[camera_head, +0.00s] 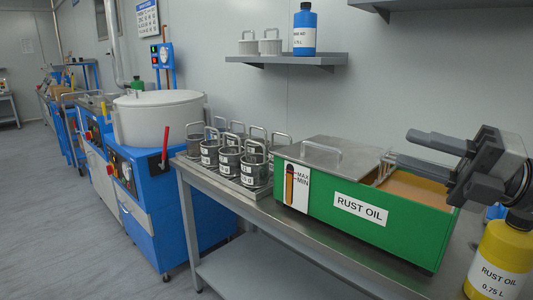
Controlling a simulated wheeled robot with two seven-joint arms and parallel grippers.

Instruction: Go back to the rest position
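My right gripper (405,148) comes in from the right edge, its two grey fingers pointing left above the open right part of the green rust oil tank (413,229). The fingers stand apart with a gap between them, and I see nothing held there. A thin metal handle or rod (385,169) shows at the tank opening close to the fingertips; I cannot tell whether they touch. A grey lid (322,151) with a handle covers the left part of the tank. Brown oil shows in the opening. My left gripper is not in view.
Several metal pots (228,160) with handles stand on the table (200,176) left of the tank. A yellow rust oil bottle (499,262) is at the lower right. A shelf (290,60) holds a blue bottle (304,30). Blue machines stand left; the floor there is clear.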

